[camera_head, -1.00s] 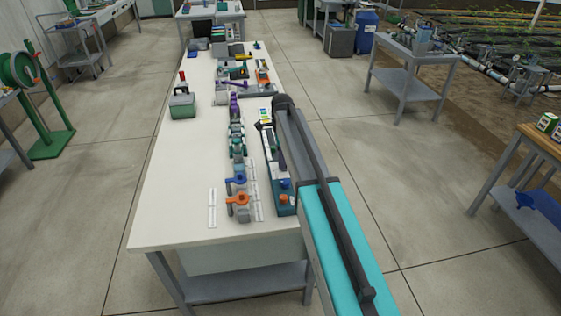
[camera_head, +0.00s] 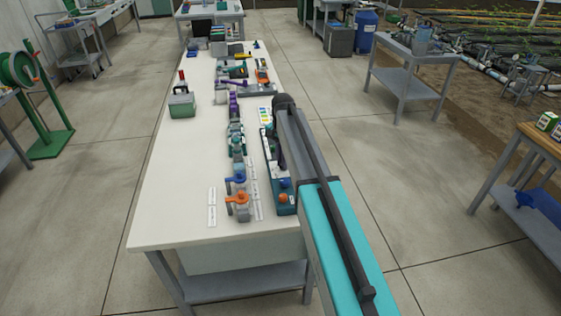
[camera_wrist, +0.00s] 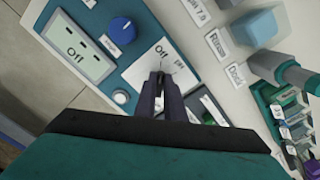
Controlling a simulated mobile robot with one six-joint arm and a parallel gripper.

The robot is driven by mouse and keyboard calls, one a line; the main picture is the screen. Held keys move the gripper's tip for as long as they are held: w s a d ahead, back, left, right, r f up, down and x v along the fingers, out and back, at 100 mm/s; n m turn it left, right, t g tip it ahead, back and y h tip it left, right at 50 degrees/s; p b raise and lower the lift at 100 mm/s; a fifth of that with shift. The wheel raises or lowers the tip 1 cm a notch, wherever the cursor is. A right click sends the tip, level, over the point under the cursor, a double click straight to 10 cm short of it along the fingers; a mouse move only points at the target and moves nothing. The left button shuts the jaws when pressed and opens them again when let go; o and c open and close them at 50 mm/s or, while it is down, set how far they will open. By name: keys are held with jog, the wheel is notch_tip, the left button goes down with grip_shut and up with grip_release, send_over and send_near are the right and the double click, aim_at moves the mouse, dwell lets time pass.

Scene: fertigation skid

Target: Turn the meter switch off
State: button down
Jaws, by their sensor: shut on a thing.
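The meter's teal panel (camera_wrist: 148,22) fills the upper left of the wrist view. Its display (camera_wrist: 80,50) reads "Off". A white switch plate (camera_wrist: 143,72) carries the word "Off" and a second, smaller label. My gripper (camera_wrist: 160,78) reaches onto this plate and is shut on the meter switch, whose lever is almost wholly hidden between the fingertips. In the head view the teal box (camera_head: 287,208) lies along the right edge of the white table, and my arm hides the gripper and part of the box.
A row of valves with blue (camera_head: 236,181) and orange (camera_head: 238,199) handles stands left of the box. The table's left side is mostly clear.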

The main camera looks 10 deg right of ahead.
jog(key=shift+n, duration=0.4)
jog(key=c, duration=1.8)
grip_release()
jog(key=shift+c, duration=0.2)
jog(key=shift+r, duration=0.1)
notch_tip(320, 180, up, 14)
jog(key=b, duration=0.2)
jog(key=shift+f+b, duration=0.2)
jog(key=shift+b, duration=0.15)
jog(key=shift+r, duration=0.1)
